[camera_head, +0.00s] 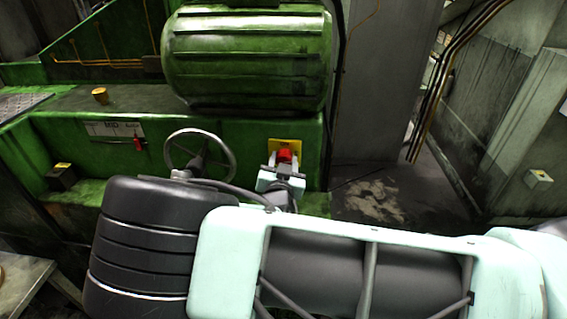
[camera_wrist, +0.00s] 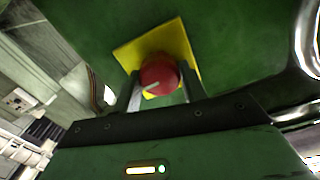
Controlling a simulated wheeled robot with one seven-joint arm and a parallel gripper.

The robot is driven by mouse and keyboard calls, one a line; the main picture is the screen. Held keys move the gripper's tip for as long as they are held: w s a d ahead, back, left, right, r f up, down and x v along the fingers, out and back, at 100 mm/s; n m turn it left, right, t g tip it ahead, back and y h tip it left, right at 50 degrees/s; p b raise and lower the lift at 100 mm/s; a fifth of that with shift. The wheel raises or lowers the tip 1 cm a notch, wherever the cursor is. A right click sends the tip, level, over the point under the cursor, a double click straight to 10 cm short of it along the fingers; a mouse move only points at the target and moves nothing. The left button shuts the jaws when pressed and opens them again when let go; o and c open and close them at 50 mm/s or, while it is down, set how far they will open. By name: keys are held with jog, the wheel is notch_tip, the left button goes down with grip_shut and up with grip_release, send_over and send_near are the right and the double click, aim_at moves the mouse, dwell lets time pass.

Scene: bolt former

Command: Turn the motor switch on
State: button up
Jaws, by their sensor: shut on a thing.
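The motor switch is a red rotary knob (camera_wrist: 158,76) on a yellow square plate (camera_wrist: 178,40), fixed to the green machine body. A light line on the knob's face runs at a slant in the wrist view. In the head view the red knob (camera_head: 285,155) and yellow plate (camera_head: 295,144) sit below the green motor. My gripper (camera_wrist: 160,85) has one finger on each side of the knob and is shut on it. In the head view my gripper (camera_head: 284,162) reaches the knob from the front, and its body hides the lower part of the plate.
A metal handwheel (camera_head: 228,150) stands close to the left of my gripper. The large ribbed green motor (camera_head: 247,58) is above the switch. A small red part (camera_head: 138,144) hangs on the machine front at left. Open floor (camera_head: 385,205) lies to the right.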

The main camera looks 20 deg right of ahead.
jog(key=shift+a+f+n+b, duration=0.1)
jog(key=shift+n+b, duration=0.75)
jog(key=shift+n, duration=8.05)
jog(key=o, duration=1)
jog(key=shift+s, duration=0.1)
jog(key=b+v, duration=0.3)
jog(key=v, duration=1.4)
jog(key=shift+s+b, duration=0.15)
jog(key=shift+b, duration=0.15)
